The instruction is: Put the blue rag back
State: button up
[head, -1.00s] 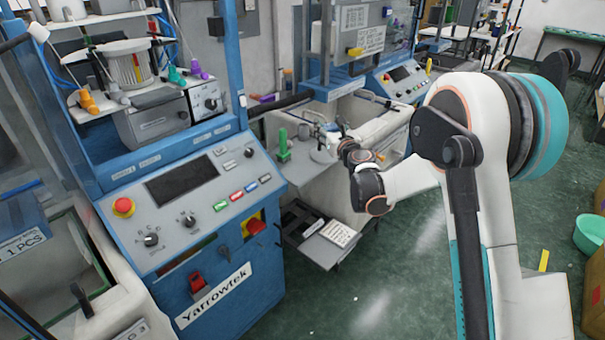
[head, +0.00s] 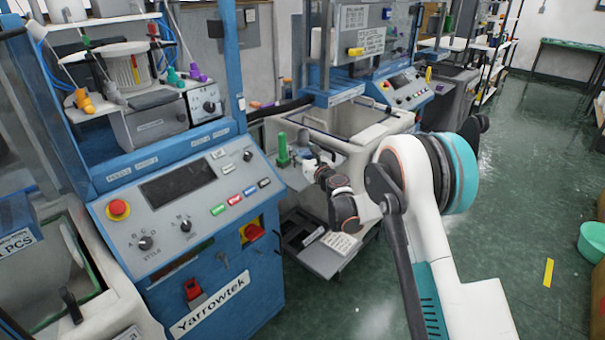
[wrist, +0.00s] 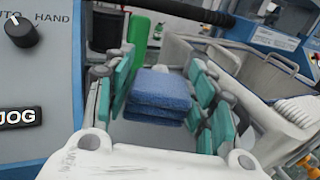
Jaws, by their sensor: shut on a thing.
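The blue rag (wrist: 160,92), a folded stack of cloth, sits between the teal-padded fingers of my gripper (wrist: 162,100) in the wrist view. My gripper is shut on it. In the head view my gripper (head: 308,164) is at the small grey shelf between two machines, just right of a green upright object (head: 282,150). That green object also shows beyond the rag in the wrist view (wrist: 138,42). I cannot make out the rag in the head view, where the gripper is small. Whether the rag touches the shelf cannot be told.
The blue Yarrowtek machine (head: 190,215) with its control panel stands close on the left. An open white bin (head: 350,125) is behind my gripper. A low tray with a white label (head: 340,243) is below.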

aim_at(302, 177)
jog(key=shift+f+b, duration=0.75)
jog(key=shift+f, duration=2.3)
jog(key=shift+f, duration=0.1)
jog(key=o, duration=0.9)
jog(key=shift+o, duration=0.2)
jog(key=shift+s+r, duration=0.1)
jog(key=shift+r, duration=0.1)
jog(key=p+v, duration=0.2)
jog(key=v, duration=1)
